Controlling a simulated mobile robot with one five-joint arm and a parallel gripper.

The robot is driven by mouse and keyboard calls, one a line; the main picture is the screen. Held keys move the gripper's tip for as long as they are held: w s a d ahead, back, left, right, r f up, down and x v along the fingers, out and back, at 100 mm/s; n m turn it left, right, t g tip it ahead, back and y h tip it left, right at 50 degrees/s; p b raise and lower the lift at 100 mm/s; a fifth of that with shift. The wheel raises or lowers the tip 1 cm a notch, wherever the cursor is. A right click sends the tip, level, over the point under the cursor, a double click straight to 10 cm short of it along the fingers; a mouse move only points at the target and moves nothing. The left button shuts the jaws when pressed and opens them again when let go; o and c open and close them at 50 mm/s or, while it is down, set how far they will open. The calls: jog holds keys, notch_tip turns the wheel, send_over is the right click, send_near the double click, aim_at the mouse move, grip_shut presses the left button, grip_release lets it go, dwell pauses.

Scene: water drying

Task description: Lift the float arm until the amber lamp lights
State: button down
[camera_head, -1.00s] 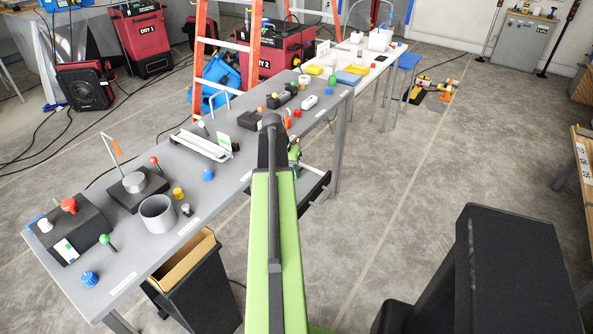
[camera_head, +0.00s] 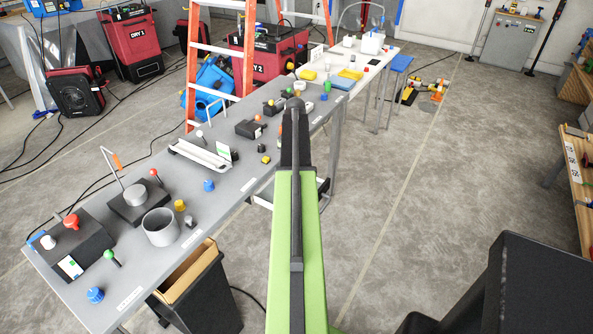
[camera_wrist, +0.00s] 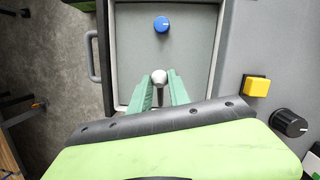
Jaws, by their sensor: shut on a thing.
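I cannot tell for certain that this piece is the float arm. In the head view my own arm hides the gripper and what it holds. I cannot make out an amber lamp for certain; a small orange ball (camera_head: 258,118) sits on a black box on the long table.
In the wrist view a blue knob (camera_wrist: 161,25) is ahead of the fingers; a yellow button (camera_wrist: 256,86) and black knob (camera_wrist: 290,122) are to the right. The long grey table (camera_head: 150,262) carries a grey cup (camera_head: 160,228) and several knobs. An orange ladder (camera_head: 196,75) stands behind it.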

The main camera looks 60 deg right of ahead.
jog(key=shift+s+d, duration=0.1)
jog(key=shift+s, duration=0.1)
jog(key=c, duration=1.3)
grip_release()
jog(key=shift+r, duration=0.1)
jog(key=shift+o, duration=0.5)
jog(key=shift+w, duration=0.15)
jog(key=p+v, duration=1.7)
jog(key=shift+w+r, duration=0.1)
